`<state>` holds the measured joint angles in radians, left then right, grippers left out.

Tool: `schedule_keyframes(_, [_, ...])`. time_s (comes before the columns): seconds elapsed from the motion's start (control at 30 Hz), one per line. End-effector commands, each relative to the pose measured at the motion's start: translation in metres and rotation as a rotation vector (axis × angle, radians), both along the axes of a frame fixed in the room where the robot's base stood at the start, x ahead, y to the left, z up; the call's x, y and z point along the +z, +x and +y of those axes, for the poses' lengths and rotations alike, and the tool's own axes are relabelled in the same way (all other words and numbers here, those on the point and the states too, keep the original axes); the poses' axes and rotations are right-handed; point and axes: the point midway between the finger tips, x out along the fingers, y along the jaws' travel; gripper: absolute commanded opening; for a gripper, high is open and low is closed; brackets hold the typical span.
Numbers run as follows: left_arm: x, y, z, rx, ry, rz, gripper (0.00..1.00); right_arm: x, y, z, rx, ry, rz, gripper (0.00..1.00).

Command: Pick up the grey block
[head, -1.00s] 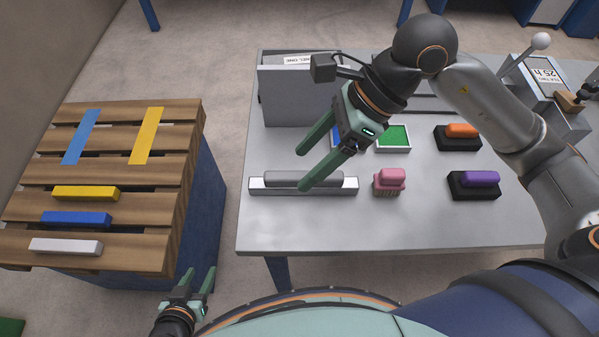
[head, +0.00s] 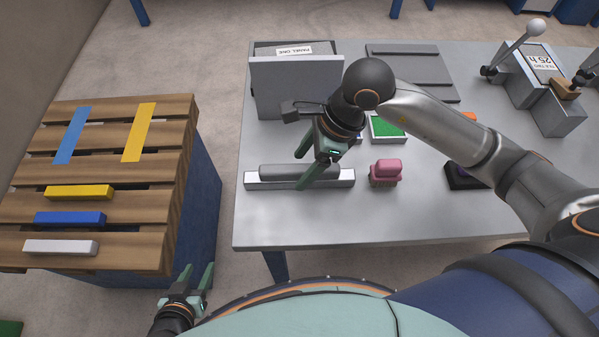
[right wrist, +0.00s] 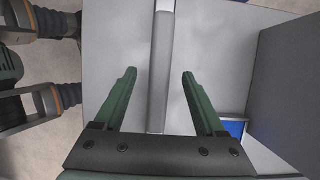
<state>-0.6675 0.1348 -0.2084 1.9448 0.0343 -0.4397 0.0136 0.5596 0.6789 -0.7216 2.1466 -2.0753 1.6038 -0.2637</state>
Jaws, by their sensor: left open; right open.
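The grey block (head: 275,171) is a long rounded bar lying along a silver holder (head: 342,178) near the front left of the grey table. My right gripper (head: 301,170) is open, with its fingers reaching down over the block. In the right wrist view, the grey block (right wrist: 160,75) runs lengthwise between the two spread fingers of that gripper (right wrist: 159,74), and I see no contact. Part of the block is hidden behind the fingers in the head view. My left gripper (head: 195,274) is open and empty, low in front, away from the table.
A pink brush (head: 386,172) stands just right of the holder. A grey upright panel box (head: 296,85) and a green tray (head: 389,126) are behind. A wooden pallet (head: 150,205) with yellow, blue and white bars is at left. The table front is clear.

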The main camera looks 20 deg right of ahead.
Motion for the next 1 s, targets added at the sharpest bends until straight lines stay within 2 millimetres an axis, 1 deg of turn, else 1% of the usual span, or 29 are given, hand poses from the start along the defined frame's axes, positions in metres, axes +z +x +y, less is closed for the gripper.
schedule_keyframes(0.03, [0.0, -0.001, 0.0, 0.0, 0.0, 0.0, 0.5, -0.007, 0.0, 0.004, 0.0, 0.003, 0.005, 0.72])
schedule_keyframes(0.13, [0.0, -0.001, 0.0, 0.0, 0.0, 0.0, 0.5, -0.016, 0.001, 0.007, 0.0, 0.002, 0.003, 0.72])
schedule_keyframes(0.23, [0.0, 0.0, 0.0, 0.001, 0.0, -0.001, 0.5, -0.02, 0.002, 0.008, 0.0, 0.001, 0.001, 0.72])
schedule_keyframes(0.4, [0.0, 0.0, 0.001, 0.001, 0.0, -0.001, 0.5, -0.019, 0.002, 0.008, 0.0, 0.001, 0.0, 0.72])
schedule_keyframes(0.47, [0.0, 0.0, 0.001, 0.0, 0.001, -0.002, 0.5, -0.019, 0.002, 0.008, 0.0, 0.001, 0.0, 0.67])
schedule_keyframes(1.0, [0.001, 0.004, 0.001, 0.001, 0.001, -0.009, 0.5, -0.019, 0.002, 0.008, 0.0, 0.001, 0.0, 0.06])
